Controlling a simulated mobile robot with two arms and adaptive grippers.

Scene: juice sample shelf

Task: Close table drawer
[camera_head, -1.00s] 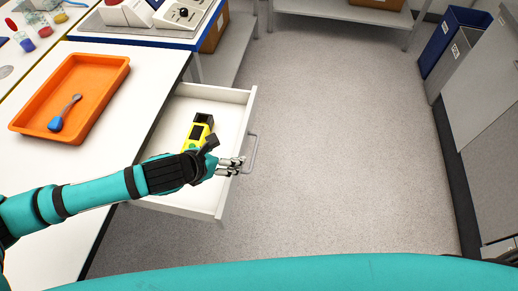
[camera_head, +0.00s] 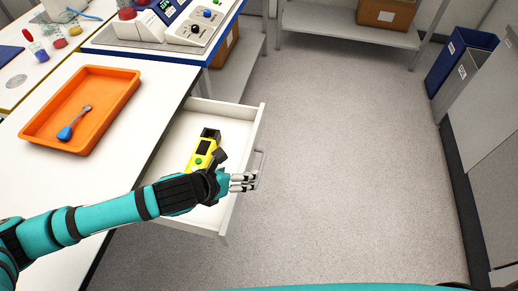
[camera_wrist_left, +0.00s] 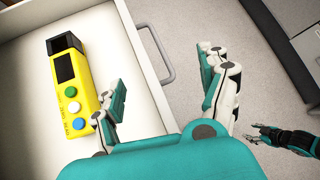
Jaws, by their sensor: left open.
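The white table drawer (camera_head: 236,113) is pulled out from the white table (camera_head: 165,85), and its grey handle (camera_head: 260,168) is on the outside of its front panel. The wrist view shows the drawer front (camera_wrist_left: 143,60) and the handle (camera_wrist_left: 163,50) ahead of my fingers. My left gripper (camera_head: 246,181) is open above the drawer front, its fingertips close to the handle; contact cannot be told. In the wrist view the spread left gripper (camera_wrist_left: 165,75) holds nothing. My right gripper (camera_wrist_left: 262,135) shows small at the right edge, away from the drawer.
A yellow device (camera_head: 203,152) with a dark screen lies inside the drawer. An orange tray (camera_head: 112,112) with a blue-ended scoop (camera_head: 68,131) is on the tabletop. The floor (camera_head: 345,150) right of the drawer is clear. A blue bin (camera_head: 458,62) stands at far right.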

